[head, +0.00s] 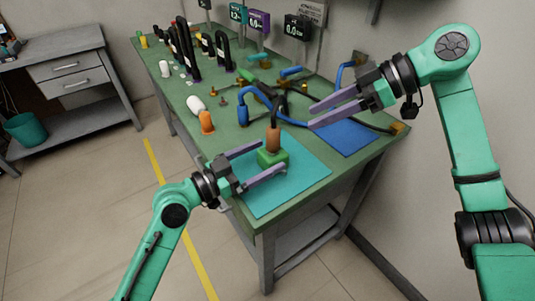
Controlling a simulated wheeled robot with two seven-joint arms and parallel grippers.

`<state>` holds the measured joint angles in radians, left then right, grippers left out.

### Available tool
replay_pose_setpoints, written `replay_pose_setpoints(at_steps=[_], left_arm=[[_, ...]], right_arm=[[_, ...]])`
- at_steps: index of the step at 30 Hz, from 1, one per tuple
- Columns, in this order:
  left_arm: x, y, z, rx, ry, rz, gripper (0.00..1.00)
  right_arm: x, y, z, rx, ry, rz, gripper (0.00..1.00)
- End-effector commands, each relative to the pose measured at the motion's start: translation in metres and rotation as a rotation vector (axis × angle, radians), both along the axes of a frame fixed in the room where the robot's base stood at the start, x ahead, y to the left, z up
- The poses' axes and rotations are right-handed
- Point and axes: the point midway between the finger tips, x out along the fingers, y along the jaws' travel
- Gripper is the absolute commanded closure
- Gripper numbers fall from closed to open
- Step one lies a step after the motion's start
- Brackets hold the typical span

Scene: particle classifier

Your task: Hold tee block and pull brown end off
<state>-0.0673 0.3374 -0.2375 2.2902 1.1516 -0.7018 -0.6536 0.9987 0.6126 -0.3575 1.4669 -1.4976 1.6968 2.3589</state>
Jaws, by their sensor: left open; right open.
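The green tee block (272,157) sits on a teal mat (305,172) near the front of the table. The brown end (273,137) stands upright on the block, with a dark tube rising from its top. My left gripper (272,156) is open, its two purple fingers reaching along both sides of the block. Whether the fingers touch the block is unclear. My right gripper (312,117) is open and empty, in the air to the right of the brown end, its fingers pointing left.
A blue mat (347,136) lies right of the teal mat. A blue hose (243,115) and dark hoses are behind the block. An orange fitting (206,122) and white pieces lie to the left. Displays (297,28) stand at the back wall.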

Motion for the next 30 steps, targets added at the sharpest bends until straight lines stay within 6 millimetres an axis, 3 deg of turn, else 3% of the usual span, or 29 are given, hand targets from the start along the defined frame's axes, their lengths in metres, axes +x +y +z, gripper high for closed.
replay_pose_setpoints(at_steps=[3,11,14,19,20,21,25,26,30], left_arm=[[0.0078,-0.0115,0.0007,-0.002,0.000,-0.001,0.00],[0.0096,-0.0143,-0.0002,0.002,0.000,-0.001,0.00],[0.0096,-0.0140,-0.0002,0.002,0.001,-0.001,0.31],[0.0096,-0.0138,-0.0002,0.001,0.000,-0.001,0.96],[0.0096,-0.0138,-0.0002,0.001,0.000,-0.001,1.00],[0.0095,-0.0137,-0.0002,0.001,0.000,-0.001,0.43],[0.0095,-0.0136,-0.0002,0.001,0.000,0.000,0.93],[0.0095,-0.0136,-0.0002,0.001,0.000,0.000,1.00],[0.0095,-0.0136,-0.0002,0.001,0.000,0.000,1.00]], right_arm=[[0.0000,0.0001,0.0001,0.000,0.000,0.000,0.50],[0.0000,0.0001,0.0001,0.000,0.000,0.000,0.50],[0.0000,0.0001,0.0001,0.000,0.000,0.000,0.50],[0.0000,0.0001,0.0001,0.000,0.000,0.000,0.50],[0.0000,0.0001,0.0001,0.000,0.000,0.000,0.50],[0.0000,0.0001,0.0001,0.000,0.000,0.000,0.50],[0.0000,0.0000,0.0000,0.000,0.000,0.000,0.50],[0.0000,0.0000,0.0000,0.000,0.000,0.000,0.50],[0.0000,0.0001,0.0001,0.000,0.000,0.000,0.50]])
